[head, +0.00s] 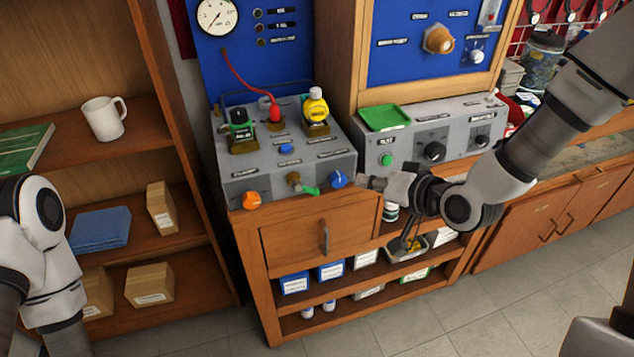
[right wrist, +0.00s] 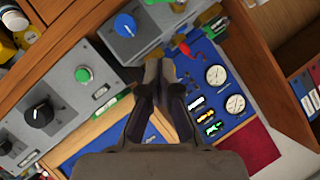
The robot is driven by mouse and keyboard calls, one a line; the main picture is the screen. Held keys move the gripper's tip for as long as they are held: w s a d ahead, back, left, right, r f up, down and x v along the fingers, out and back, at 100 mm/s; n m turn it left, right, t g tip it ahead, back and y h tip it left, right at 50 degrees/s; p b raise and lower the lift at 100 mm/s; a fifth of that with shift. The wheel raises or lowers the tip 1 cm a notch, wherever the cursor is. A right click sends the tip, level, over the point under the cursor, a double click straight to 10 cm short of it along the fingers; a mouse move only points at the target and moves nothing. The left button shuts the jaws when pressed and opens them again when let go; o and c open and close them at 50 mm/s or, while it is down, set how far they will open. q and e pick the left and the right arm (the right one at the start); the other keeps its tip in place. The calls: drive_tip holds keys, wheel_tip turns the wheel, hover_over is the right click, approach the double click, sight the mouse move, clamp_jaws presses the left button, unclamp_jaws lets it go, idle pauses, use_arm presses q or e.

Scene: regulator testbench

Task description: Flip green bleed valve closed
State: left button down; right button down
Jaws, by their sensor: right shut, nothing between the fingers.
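The green bleed valve (head: 309,191) is a small green lever on a brass fitting (head: 294,179), low on the front of the grey regulator box (head: 240,185). In the head view the lever points to the right and slightly down. My right gripper (head: 366,182) is to the right of the valve, past the blue knob (head: 338,179), and is apart from the lever. Its fingers are shut and empty; they also show in the right wrist view (right wrist: 159,72). In the wrist view I cannot clearly make out the green lever. My left gripper is outside the frames.
The blue knob, also in the right wrist view (right wrist: 125,25), sits between my right gripper and the valve. An orange knob (head: 251,200) is left of the valve. A drawer handle (head: 325,238) sticks out below. A grey panel (head: 460,125) with knobs stands to the right.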

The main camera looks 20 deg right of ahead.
sight(307, 189)
drive_tip(key=s+a+f+p+x, duration=0.1)
drive_tip(key=s+f+p+x, duration=0.1)
drive_tip(key=x, duration=1.1)
drive_tip(key=shift+w+a+f, duration=0.3)
drive_tip(key=shift+w+a, duration=0.05)
